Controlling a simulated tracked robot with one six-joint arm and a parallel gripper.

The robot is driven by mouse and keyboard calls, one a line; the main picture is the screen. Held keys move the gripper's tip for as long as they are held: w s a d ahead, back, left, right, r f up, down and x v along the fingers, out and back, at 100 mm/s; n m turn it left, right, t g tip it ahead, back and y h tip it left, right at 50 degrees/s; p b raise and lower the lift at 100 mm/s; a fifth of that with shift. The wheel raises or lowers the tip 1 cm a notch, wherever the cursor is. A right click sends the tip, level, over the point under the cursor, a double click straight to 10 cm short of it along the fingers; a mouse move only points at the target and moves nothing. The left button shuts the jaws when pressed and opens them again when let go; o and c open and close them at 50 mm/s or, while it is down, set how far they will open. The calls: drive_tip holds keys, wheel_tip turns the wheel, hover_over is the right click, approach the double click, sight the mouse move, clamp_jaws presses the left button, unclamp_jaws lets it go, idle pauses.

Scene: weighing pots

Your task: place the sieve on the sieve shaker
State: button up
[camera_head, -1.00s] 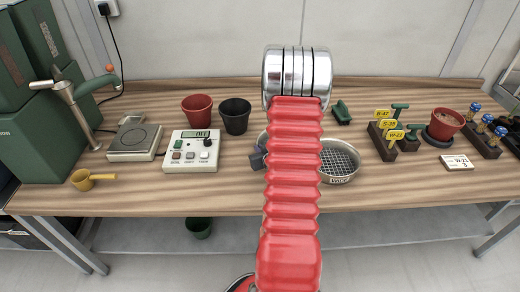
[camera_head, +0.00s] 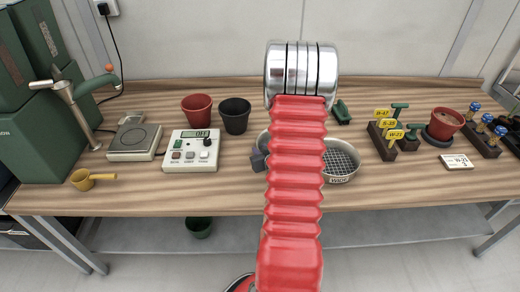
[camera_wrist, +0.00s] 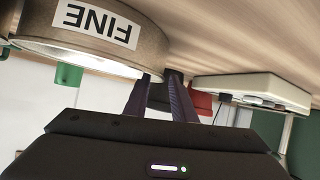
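A round metal sieve with a mesh floor and a blurred label (camera_head: 342,163) shows to the right of my red arm on the bench. In the wrist view, whose picture is upside down, a metal sieve wall labelled FINE (camera_wrist: 100,35) fills the upper left. My arm hides whether these are one sieve or two. My gripper (camera_wrist: 162,80) has its dark fingers apart, with the tips close to the sieve wall's end; contact is unclear. Its dark tip also shows left of my arm (camera_head: 257,158).
A scale with a round plate (camera_head: 134,141) stands left of the box, with a yellow scoop (camera_head: 92,179) in front. A red pot (camera_head: 197,109) and black pot (camera_head: 235,115) stand behind. Bench front is mostly clear.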

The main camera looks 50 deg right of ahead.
drive_tip(key=v, duration=0.9)
drive_tip(key=shift+s+a+r, duration=0.15)
drive_tip(key=shift+s+r, duration=0.05)
drive_tip(key=shift+s, duration=0.1)
drive_tip(key=shift+w, duration=0.1)
idle(0.4)
drive_tip(key=w+a+r+n+g+y, duration=0.1)
drive_tip(key=w+a+r, duration=0.2)
drive_tip(key=a+r, duration=0.55)
drive_tip(key=w+a+r+n+g+y, duration=0.1)
drive_tip(key=w+a+r+n+g, duration=0.3)
drive_tip(key=a, duration=0.7)
drive_tip(key=s+a+r+y, duration=0.1)
drive_tip(key=s+a+r, duration=0.2)
drive_tip(key=a, duration=0.4)
drive_tip(key=s+a+r+y, duration=0.2)
drive_tip(key=s+a, duration=0.4)
drive_tip(key=s+a+r+y, duration=0.1)
drive_tip(key=s+a+r, duration=0.2)
drive_tip(key=a, duration=0.4)
drive_tip(key=shift+s+a+r+n+y, duration=0.3)
drive_tip(key=shift+s+a+r+y, duration=0.1)
drive_tip(key=shift+s, duration=0.3)
drive_tip(key=shift+o, duration=0.6)
drive_tip(key=shift+s, duration=0.1)
